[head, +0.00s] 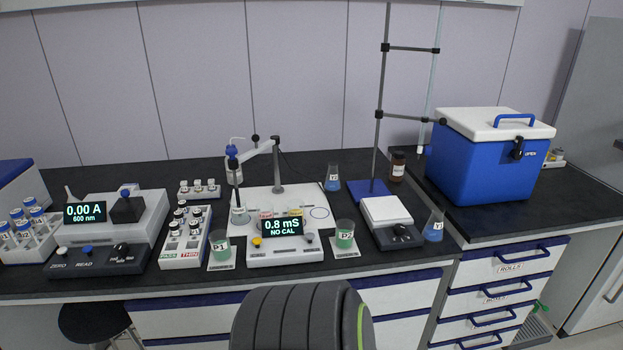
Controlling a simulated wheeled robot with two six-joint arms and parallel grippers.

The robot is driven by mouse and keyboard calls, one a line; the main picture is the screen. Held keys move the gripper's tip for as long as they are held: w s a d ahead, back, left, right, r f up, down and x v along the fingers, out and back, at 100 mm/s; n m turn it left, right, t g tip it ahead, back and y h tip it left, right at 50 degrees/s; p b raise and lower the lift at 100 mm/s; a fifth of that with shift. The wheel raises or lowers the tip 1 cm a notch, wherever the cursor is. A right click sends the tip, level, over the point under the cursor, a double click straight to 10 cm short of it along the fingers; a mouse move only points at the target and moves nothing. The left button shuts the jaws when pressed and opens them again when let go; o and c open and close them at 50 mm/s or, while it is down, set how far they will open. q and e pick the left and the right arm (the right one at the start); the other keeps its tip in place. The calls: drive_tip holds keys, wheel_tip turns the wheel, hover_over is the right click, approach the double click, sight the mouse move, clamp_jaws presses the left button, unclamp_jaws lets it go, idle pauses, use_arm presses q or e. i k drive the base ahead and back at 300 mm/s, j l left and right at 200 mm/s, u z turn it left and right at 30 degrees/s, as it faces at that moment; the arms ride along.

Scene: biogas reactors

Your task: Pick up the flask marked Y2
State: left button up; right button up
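A small conical flask with blue liquid (333,181) stands upright on the black bench behind the meter, left of the stand's rod. Its white label looks like Y2, though it is small. A second conical flask with blue liquid (433,231) stands near the bench's front edge, right of the stirrer. Its label starts with Y; the second character is hard to read. Neither of my grippers is in view.
A meter (285,250) reading 0.8 mS stands between green-filled beakers P1 (220,257) and P2 (345,241). The stirrer (388,212), stand rod (380,110), brown bottle (398,168) and blue cooler (482,168) are to the right. Vial racks (186,240) and a photometer (110,230) are left.

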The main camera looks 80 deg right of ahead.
sight(332, 182)
drive_tip(key=z, duration=0.45)
drive_tip(key=k+j+z, duration=0.1)
drive_tip(key=z, duration=1.2)
drive_tip(key=k+z, duration=0.1)
drive_tip(key=z, duration=0.8)
drive_tip(key=k+l+z, duration=0.1)
drive_tip(key=z, duration=0.3)
